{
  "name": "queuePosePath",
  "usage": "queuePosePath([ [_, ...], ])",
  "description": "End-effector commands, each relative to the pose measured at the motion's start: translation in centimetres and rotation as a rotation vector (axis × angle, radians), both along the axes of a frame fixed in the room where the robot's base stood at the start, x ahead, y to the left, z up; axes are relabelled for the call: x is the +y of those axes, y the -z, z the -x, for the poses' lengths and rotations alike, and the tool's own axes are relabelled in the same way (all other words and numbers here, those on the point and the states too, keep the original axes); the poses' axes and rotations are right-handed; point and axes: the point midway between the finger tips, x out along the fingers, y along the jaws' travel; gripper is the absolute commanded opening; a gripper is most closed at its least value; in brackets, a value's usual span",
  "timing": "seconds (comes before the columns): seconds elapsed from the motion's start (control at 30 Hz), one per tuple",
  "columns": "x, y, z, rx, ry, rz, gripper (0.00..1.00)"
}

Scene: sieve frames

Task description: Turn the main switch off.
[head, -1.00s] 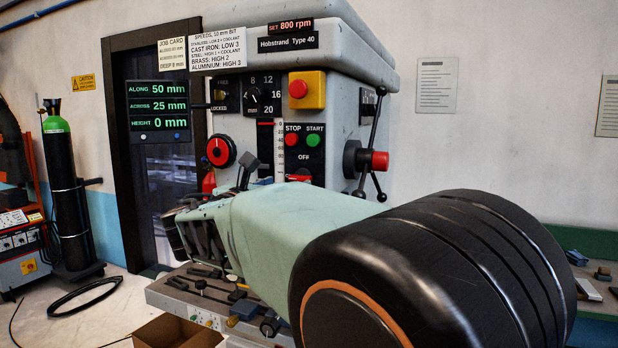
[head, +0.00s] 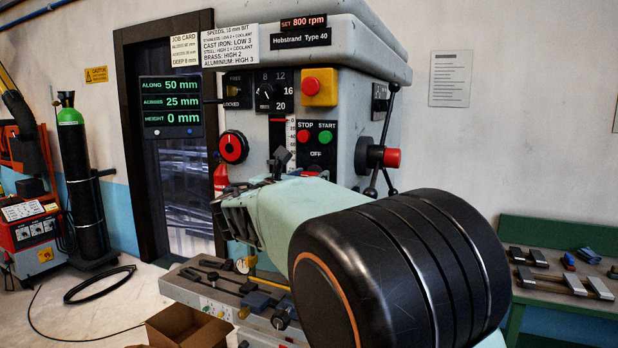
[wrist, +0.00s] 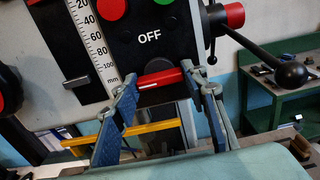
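The main switch is a red bar handle (wrist: 160,79) on a black panel, under a white OFF label (wrist: 149,37). It lies nearly level, its right end slightly higher, with a short white mark towards its left. My gripper (wrist: 160,76) is open, with one blue-grey finger at each end of the handle. I cannot tell whether either finger touches it. In the head view, the button panel (head: 316,133) shows, while my arm hides most of the switch and gripper.
The red STOP button (head: 303,137) and green START button (head: 325,137) sit just above OFF. A dark lever with a red hub (head: 391,158) stands right of the panel. A green bench (head: 557,232) is at right. An open cardboard box (head: 188,328) lies below.

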Motion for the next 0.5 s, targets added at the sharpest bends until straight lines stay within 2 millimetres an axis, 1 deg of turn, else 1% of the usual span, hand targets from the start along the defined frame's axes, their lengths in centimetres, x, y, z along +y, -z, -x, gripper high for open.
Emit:
queuePosePath([
  [0.03, -0.01, 0.0, 0.01, 0.0, 0.0, 0.0, 0.28],
  [0.13, 0.0, -0.01, 0.02, 0.0, 0.0, 0.0, 0.17],
  [0.17, 0.0, -0.01, 0.02, 0.0, 0.0, 0.0, 0.16],
  [0.37, -0.01, 0.09, 0.03, -0.005, 0.001, -0.014, 0.16],
  [0.5, -0.02, 0.23, 0.02, -0.022, 0.001, -0.057, 0.16],
])
